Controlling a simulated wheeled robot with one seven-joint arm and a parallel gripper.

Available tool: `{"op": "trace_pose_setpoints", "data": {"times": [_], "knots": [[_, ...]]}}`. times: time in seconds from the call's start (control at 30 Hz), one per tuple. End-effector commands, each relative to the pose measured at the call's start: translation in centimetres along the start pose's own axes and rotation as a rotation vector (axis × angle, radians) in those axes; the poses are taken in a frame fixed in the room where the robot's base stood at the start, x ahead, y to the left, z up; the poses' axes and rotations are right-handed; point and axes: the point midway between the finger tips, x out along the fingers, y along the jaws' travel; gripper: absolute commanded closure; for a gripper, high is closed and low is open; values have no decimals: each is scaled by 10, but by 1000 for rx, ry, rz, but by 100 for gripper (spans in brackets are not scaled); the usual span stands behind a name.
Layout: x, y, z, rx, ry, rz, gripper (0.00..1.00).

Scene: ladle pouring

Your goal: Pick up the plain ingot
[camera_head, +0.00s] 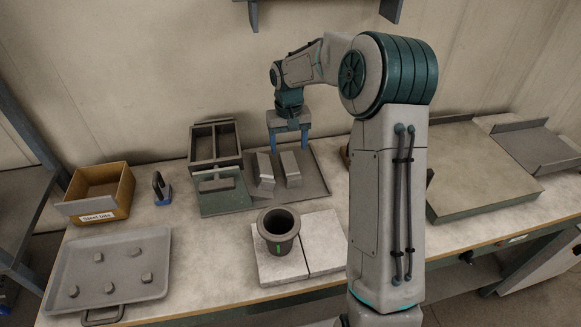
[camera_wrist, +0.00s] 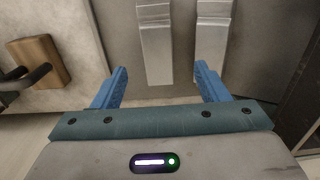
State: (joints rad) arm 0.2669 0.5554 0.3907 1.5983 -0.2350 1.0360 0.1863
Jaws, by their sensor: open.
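Two pale grey ingots lie side by side on a dark flat tray (camera_head: 314,184) in the head view: a left ingot (camera_head: 264,170) and a right ingot (camera_head: 291,168). Which one is plain I cannot tell. My gripper (camera_head: 289,150) points down above the tray's back part, with its blue fingers apart and nothing between them. In the wrist view, my gripper (camera_wrist: 161,74) is open. One ingot (camera_wrist: 155,45) lines up with the gap between the fingers. The other ingot (camera_wrist: 212,40) lines up with the right finger, which hides part of its near end.
A dark divided box (camera_head: 215,145) and a greenish plate (camera_head: 222,190) stand left of the ingots. A dark crucible (camera_head: 278,230) stands in front on pale slabs (camera_head: 322,240). A wooden block (camera_wrist: 38,62) with a dark hooked piece is at the wrist view's left.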

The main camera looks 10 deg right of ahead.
Motion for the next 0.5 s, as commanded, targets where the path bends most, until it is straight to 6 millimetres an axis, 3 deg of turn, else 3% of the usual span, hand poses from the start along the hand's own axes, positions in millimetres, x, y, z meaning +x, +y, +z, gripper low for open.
{"op": "trace_pose_setpoints", "data": {"times": [0.27, 0.5], "knots": [[24, 2, 0, 3, -1, 0, 32], [58, 6, 0, 4, -3, 0, 32]]}}
